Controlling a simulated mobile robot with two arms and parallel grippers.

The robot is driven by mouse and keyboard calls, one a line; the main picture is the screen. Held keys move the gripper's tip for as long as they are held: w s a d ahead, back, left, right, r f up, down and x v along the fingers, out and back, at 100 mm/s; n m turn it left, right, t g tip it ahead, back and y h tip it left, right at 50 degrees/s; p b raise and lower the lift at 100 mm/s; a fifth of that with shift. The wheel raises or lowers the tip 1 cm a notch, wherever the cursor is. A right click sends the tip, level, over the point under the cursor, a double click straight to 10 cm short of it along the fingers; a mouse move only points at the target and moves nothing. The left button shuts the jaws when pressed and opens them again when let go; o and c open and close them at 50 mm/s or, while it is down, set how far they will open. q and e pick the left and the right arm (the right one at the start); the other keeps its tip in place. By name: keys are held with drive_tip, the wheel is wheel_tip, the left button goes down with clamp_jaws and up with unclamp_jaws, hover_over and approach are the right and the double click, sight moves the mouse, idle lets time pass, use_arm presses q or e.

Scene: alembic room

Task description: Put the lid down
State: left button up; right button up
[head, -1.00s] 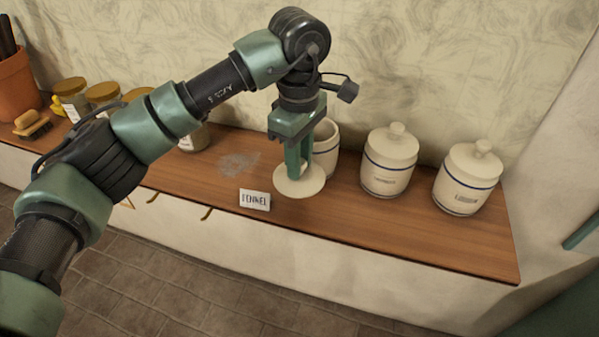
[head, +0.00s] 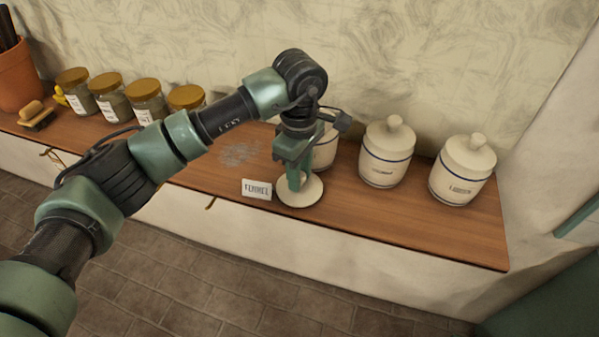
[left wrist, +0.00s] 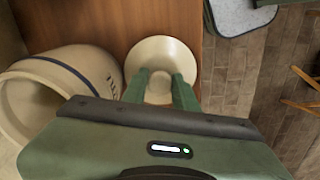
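The lid (head: 312,196) is a round cream disc with a knob. It is at the counter's front part, right of the fennel card (head: 256,189); whether it touches the wood I cannot tell. My left gripper (head: 297,182) points down at it. In the left wrist view the fingers (left wrist: 159,88) close on both sides of the knob of the lid (left wrist: 160,48). An open jar (head: 325,153) stands behind the gripper, partly hidden; its empty mouth shows in the left wrist view (left wrist: 30,108). My right gripper is not in view.
Two lidded jars (head: 386,155) (head: 462,172) stand to the right on the wooden counter (head: 420,220). Several gold-capped glass jars (head: 147,98), a brush (head: 36,115) and a terracotta pot (head: 18,78) are at the left. The counter's front edge is close to the lid.

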use_arm(q)
drive_tip(key=shift+o, duration=1.1)
drive_tip(key=shift+r, duration=0.4)
wheel_tip(320, 180, up, 12)
drive_tip(key=b, duration=0.4)
drive_tip(key=shift+f, duration=0.2)
drive_tip(key=shift+s+f, duration=0.1)
